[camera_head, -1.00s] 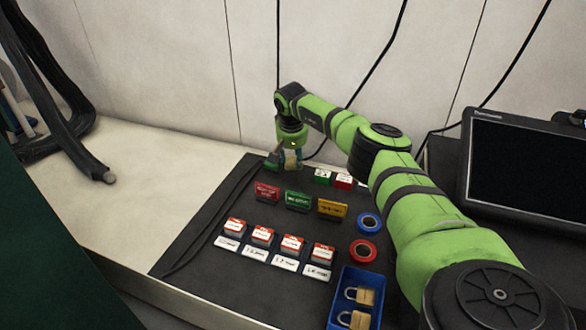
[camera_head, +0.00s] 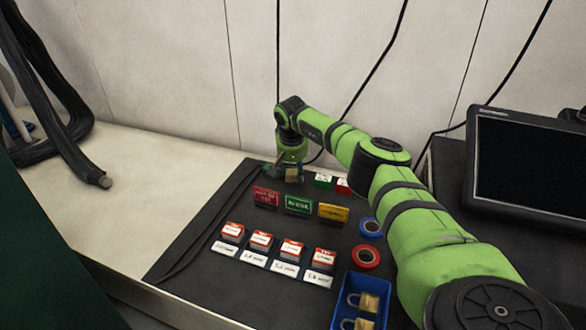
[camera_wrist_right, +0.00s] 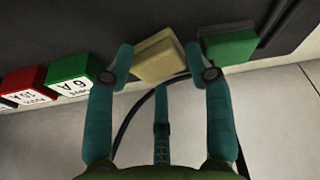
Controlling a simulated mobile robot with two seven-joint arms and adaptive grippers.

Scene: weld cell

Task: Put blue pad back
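No pad that is plainly blue shows. My right gripper (camera_head: 291,158) is over the back of the dark mat. Its teal fingers (camera_wrist_right: 160,75) look spread apart in the right wrist view. A tan block (camera_wrist_right: 158,56) lies between and just beyond the fingertips; it also shows below the gripper in the head view (camera_head: 291,174). Whether a finger still touches it is unclear. A green block (camera_wrist_right: 230,46) is beside it, just past one finger. My left gripper is not in view.
Green (camera_wrist_right: 74,78) and red (camera_wrist_right: 22,87) labelled blocks stand near the gripper. Red (camera_head: 266,196), green (camera_head: 298,204) and yellow (camera_head: 333,212) signs stand in front. A blue tape roll (camera_head: 370,228), red tape roll (camera_head: 366,257) and blue padlock tray (camera_head: 345,286) lie nearer.

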